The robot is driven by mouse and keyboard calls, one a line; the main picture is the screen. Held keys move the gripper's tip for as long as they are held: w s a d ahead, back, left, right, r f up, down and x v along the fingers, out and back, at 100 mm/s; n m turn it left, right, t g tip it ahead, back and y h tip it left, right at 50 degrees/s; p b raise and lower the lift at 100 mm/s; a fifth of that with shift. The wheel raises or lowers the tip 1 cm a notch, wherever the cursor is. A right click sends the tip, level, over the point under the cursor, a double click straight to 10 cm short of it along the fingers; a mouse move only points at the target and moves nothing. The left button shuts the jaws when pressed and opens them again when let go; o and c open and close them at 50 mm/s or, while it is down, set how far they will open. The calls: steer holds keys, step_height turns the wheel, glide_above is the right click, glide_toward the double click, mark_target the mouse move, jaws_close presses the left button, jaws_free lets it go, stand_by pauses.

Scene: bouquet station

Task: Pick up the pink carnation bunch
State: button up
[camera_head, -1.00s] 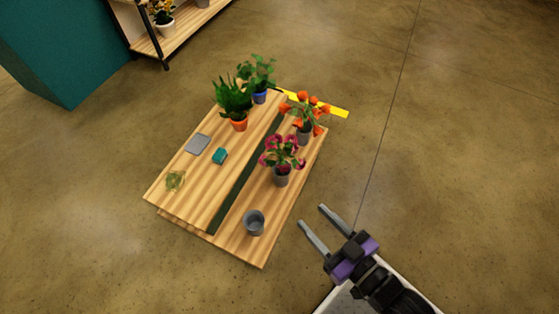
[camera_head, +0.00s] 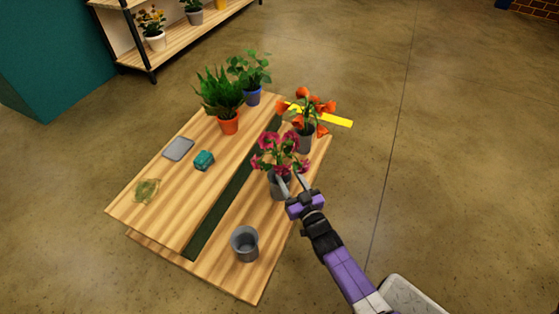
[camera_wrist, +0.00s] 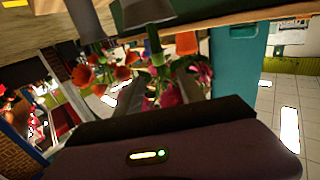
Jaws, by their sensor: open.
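The pink carnation bunch (camera_head: 276,150) stands upright in a grey pot (camera_head: 277,188) on the right part of the wooden table (camera_head: 215,271). My gripper (camera_head: 291,181) is open at the right side of this pot, its fingers just below the blooms and overlapping the pot in the head view. I cannot tell whether they touch it. The wrist view is upside down; the pink blooms (camera_wrist: 170,96) show there between and behind the fingers, partly hidden by them.
Orange flowers (camera_head: 314,107) in a grey pot stand close behind the carnations. An empty grey pot (camera_head: 245,244) is at the table's near end. A fern (camera_head: 219,92), a leafy plant (camera_head: 249,68), a teal box (camera_head: 204,160) and a grey slab (camera_head: 179,149) are farther left.

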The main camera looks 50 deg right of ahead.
mark_target(281, 165)
steer(key=b+x, duration=0.3)
steer(key=x, duration=0.4)
steer(key=shift+w+f+b, duration=0.1)
steer(key=shift+w+b, duration=0.05)
steer(key=shift+b, duration=0.2)
steer(key=shift+w, duration=0.25)
jaws_close()
